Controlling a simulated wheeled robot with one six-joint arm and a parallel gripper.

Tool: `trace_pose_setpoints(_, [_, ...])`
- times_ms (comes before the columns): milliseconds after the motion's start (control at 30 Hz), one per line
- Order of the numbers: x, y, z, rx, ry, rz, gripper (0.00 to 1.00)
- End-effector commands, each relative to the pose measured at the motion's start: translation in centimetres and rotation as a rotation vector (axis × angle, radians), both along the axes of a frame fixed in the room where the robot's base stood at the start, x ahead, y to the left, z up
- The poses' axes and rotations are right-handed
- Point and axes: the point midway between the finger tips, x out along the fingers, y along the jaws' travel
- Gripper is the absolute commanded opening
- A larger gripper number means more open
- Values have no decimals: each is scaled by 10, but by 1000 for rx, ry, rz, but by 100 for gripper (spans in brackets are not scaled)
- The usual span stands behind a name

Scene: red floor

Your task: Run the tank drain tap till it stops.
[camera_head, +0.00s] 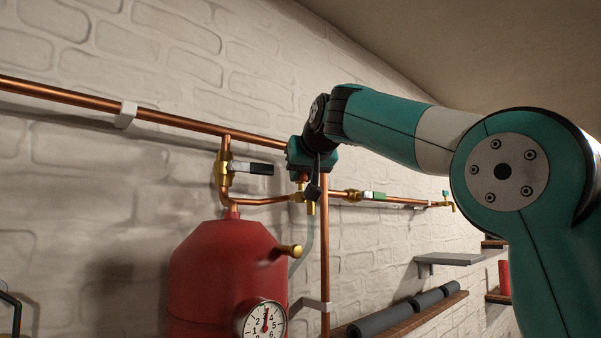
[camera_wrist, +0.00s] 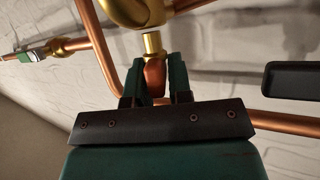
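The red tank (camera_head: 222,270) hangs below the copper pipes, with a brass fitting on its shoulder and a dial gauge (camera_head: 264,322) low on its front; the needle points nearly straight up. The drain tap (camera_head: 297,197) is a brass body on the small pipe right of the tank, with a clear hose (camera_head: 301,252) below it. My gripper (camera_wrist: 158,72) is at the tap. Its fingers stand on both sides of the tap's reddish knob (camera_wrist: 155,76), with no clear gap showing. The brass body and stem (camera_wrist: 151,44) show beyond the fingertips. My gripper mostly hides the knob in the head view.
A black lever valve (camera_head: 253,168) sits left of my gripper, and a green lever valve (camera_head: 374,195) sits right on the pipe. A copper pipe (camera_head: 325,250) runs down close by. Shelves (camera_head: 448,259) are on the wall at lower right.

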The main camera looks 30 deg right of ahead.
Motion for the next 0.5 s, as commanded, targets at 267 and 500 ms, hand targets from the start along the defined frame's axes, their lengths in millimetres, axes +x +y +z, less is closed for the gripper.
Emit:
trace_pose_setpoints(267, [2, 2, 4, 4, -2, -44, 0])
trace_pose_setpoints(500, [2, 2, 5, 3, 1, -187, 0])
